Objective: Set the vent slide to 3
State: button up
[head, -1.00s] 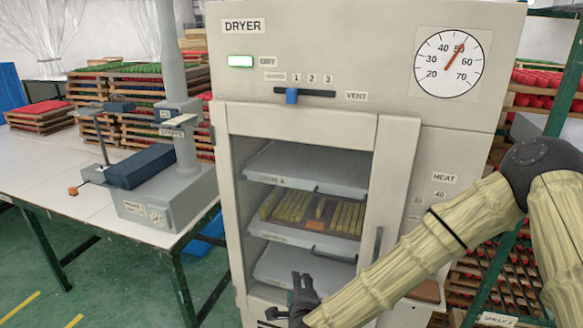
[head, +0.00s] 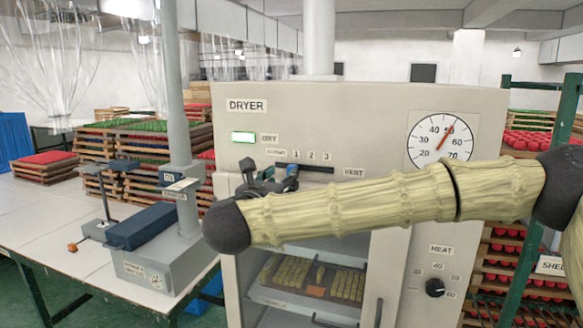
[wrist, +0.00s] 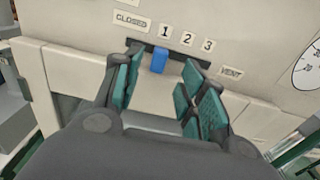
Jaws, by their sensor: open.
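The vent slide is a blue knob (wrist: 160,59) in a dark horizontal slot on the dryer's upper front. In the wrist view it stands just below the label 1, between CLOSED on the left and 2 and 3 on the right. The knob also shows in the head view (head: 292,170), partly hidden by my gripper. My gripper (wrist: 155,85) is open, with one finger to the left of the knob and one to the right. It appears apart from the knob on both sides. In the head view my gripper (head: 268,182) is in front of the slot's left end.
The dryer (head: 350,110) has a round dial (head: 440,142) at upper right and a HEAT knob (head: 435,288) at lower right. Trays (head: 310,300) sit behind its door. A white table (head: 60,220) with a blue-grey device (head: 140,226) stands at left.

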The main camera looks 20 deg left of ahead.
jog(key=w+p, duration=0.3)
jog(key=w, duration=0.5)
jog(key=shift+w+d, duration=0.1)
jog(key=shift+d, duration=0.05)
grip_shut()
